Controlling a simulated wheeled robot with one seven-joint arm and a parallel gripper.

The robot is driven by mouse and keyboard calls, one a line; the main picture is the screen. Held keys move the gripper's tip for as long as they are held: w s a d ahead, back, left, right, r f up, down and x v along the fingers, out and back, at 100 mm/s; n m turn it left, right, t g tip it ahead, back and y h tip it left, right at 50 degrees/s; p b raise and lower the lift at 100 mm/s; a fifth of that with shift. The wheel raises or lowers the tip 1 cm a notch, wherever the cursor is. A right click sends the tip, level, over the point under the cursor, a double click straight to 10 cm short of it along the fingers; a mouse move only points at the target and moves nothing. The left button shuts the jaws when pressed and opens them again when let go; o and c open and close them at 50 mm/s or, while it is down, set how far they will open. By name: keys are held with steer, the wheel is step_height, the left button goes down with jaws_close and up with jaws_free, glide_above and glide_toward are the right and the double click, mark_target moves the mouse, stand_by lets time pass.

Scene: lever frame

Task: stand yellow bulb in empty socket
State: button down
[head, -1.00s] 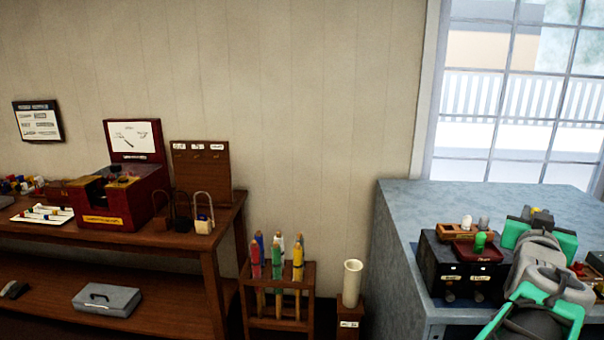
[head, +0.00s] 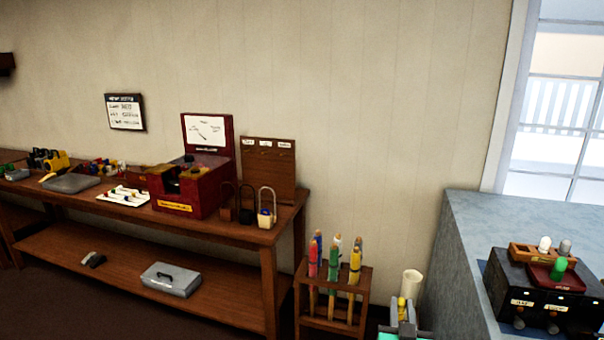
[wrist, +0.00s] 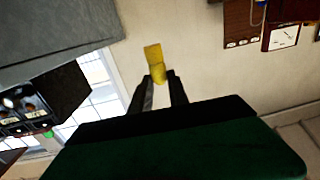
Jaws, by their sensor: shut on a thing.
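My gripper (wrist: 160,88) is shut on the yellow bulb (wrist: 155,62), which sticks out beyond the fingertips in the wrist view. In the head view the yellow bulb (head: 402,304) shows at the bottom edge, with my gripper below it partly cut off. A black box (head: 540,297) stands on the grey counter at the right, away from my gripper. On it are a wooden holder (head: 518,252) with a white bulb (head: 544,243) and a grey bulb (head: 565,247), and a red tray (head: 541,279) with a green bulb (head: 559,267). I cannot make out an empty socket.
The grey counter (head: 480,222) rises right of my gripper. A wooden rack (head: 334,325) of coloured sticks is to the left. A long wooden bench (head: 120,212) holds a red box (head: 206,195) and padlocks.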

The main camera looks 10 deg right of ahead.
steer(key=w+a+n+t+y, duration=0.1)
steer(key=w+a+n+y, duration=0.2)
steer(key=a, duration=0.7)
steer(key=w+a+n+t+y, duration=0.15)
steer(key=a+y, duration=0.25)
steer(key=a, duration=0.6)
step_height(320, 180, down, 4)
steer(key=s, duration=0.2)
step_height(320, 180, up, 6)
steer(key=s, duration=0.2)
steer(key=shift+a+n+g+y, duration=0.35)
steer(key=shift+y, duration=0.05)
